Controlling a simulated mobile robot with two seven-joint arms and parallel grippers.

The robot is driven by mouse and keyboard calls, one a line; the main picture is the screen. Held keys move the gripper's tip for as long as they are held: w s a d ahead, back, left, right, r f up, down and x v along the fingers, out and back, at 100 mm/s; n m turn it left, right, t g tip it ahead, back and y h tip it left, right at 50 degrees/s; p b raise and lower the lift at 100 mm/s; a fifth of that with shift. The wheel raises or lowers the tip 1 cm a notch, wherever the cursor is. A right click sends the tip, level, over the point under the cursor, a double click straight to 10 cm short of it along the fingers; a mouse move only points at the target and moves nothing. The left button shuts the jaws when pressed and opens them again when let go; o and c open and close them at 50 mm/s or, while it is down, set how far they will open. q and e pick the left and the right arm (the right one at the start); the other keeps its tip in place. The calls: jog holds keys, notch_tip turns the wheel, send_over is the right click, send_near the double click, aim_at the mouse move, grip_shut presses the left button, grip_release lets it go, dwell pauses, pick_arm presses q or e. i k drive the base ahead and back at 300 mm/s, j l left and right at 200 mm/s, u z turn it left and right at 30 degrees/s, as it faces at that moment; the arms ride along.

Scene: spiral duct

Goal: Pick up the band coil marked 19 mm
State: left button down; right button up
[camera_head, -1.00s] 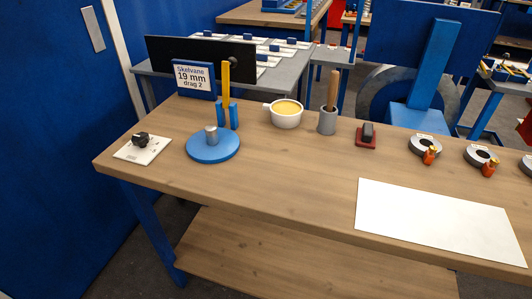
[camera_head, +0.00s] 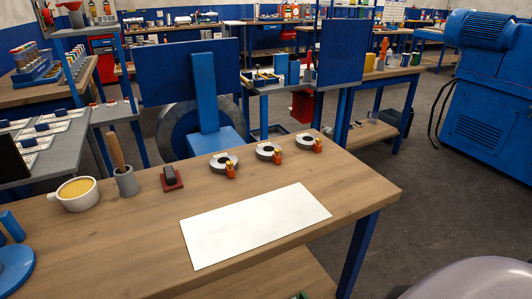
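Neither of my grippers is in view.
A white sheet (camera_head: 254,224) lies in front of the coils on the bench (camera_head: 356,190). To the left stand a red-based block (camera_head: 171,179), a grey pot with a wooden handle (camera_head: 125,181), a yellow-filled cup (camera_head: 77,194) and a blue disc (camera_head: 14,270). A blue machine (camera_head: 490,95) stands right.

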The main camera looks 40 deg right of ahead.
aim_at(271, 153)
jog(key=k+l+z, duration=0.15)
jog(key=l+z, duration=0.25)
jog(key=k+l+z, duration=0.1)
jog(key=l+z, duration=0.55)
jog(key=z, duration=0.15)
